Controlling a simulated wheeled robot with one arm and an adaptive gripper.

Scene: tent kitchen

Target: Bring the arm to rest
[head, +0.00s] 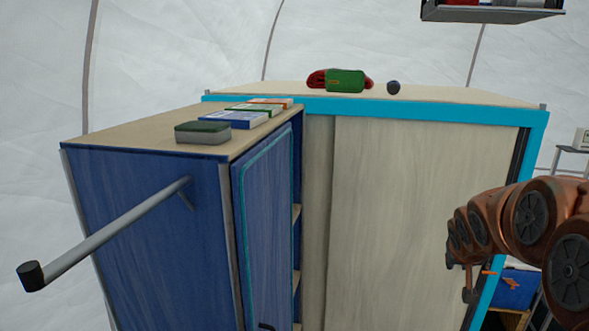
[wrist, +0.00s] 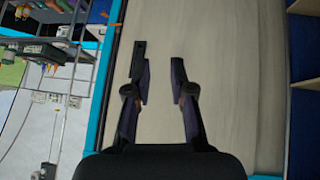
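My arm (head: 520,225) is folded at the right edge of the head view, in front of the right end of the pale cabinet (head: 400,200). My gripper shows in the wrist view (wrist: 159,65), with its two dark fingers apart and nothing between them. Behind the fingers is the pale sliding door of the cabinet (wrist: 215,60). In the head view the gripper is small and partly hidden by the arm.
A blue cabinet (head: 140,215) stands at left with its door (head: 265,220) ajar and a grey bar (head: 110,235) sticking out. A sponge (head: 202,132) and books (head: 235,120) lie on top. A red-green bundle (head: 345,81) and dark ball (head: 393,87) sit on the pale cabinet. A shelf (head: 490,14) hangs overhead.

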